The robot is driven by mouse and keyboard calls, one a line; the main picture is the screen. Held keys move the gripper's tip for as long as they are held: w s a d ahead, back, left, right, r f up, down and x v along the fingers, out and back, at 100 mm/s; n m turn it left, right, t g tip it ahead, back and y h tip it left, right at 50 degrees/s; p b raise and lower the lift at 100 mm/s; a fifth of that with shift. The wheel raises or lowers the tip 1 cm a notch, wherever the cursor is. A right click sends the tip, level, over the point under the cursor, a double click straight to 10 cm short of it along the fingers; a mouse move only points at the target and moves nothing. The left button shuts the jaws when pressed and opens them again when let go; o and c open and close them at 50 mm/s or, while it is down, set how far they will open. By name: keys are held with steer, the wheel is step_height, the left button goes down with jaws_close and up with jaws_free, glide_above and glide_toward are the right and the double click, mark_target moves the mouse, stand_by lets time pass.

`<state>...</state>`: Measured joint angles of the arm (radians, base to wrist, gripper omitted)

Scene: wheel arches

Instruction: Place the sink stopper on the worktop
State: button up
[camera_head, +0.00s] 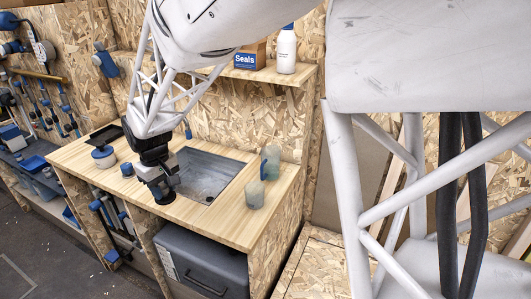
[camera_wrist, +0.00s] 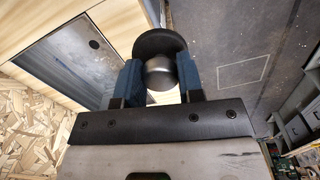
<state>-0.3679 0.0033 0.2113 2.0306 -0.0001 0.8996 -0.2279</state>
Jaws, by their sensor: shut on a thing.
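The sink stopper is a black disc with a rounded metallic knob; it shows in the wrist view (camera_wrist: 160,41). My gripper (camera_wrist: 160,78) is shut on the knob, between its two blue fingers. In the head view my gripper (camera_head: 161,184) points down near the front edge of the wooden worktop (camera_head: 217,219), left of the sink. The stopper (camera_head: 164,198) shows there as a dark shape under the fingers. I cannot tell whether it touches the worktop. In the wrist view the disc lies across the worktop's edge, with the floor beyond.
The grey sink basin (camera_head: 205,172) is sunk into the worktop. A round blue-and-white container (camera_head: 103,156) and a small blue-capped item (camera_head: 126,169) stand at the left. A shelf above holds a Seals box (camera_head: 250,57) and white bottle (camera_head: 286,50).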

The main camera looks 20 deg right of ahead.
steer(key=s+d+f, duration=0.3)
steer(key=s+d, duration=0.5)
steer(key=s+d+f+m, duration=0.1)
steer(key=s+d+f, duration=0.1)
steer(key=s+d, duration=0.7)
steer(key=shift+s+d+f, duration=0.2)
steer(key=shift+s+f, duration=0.05)
steer(key=shift+f, duration=0.15)
steer(key=shift+w, duration=0.15)
steer(key=shift+w+a+f, duration=0.25)
steer(key=shift+w+a, duration=0.1)
steer(key=shift+w, duration=2.25)
steer(key=shift+w+a+f, duration=0.25)
steer(key=shift+w+a, duration=0.1)
steer(key=shift+w, duration=2.25)
steer(key=shift+w+a+f, duration=0.25)
steer(key=shift+w+a, duration=0.1)
steer(key=shift+w, duration=2.25)
steer(key=shift+f, duration=1.75)
steer(key=shift+f, duration=0.1)
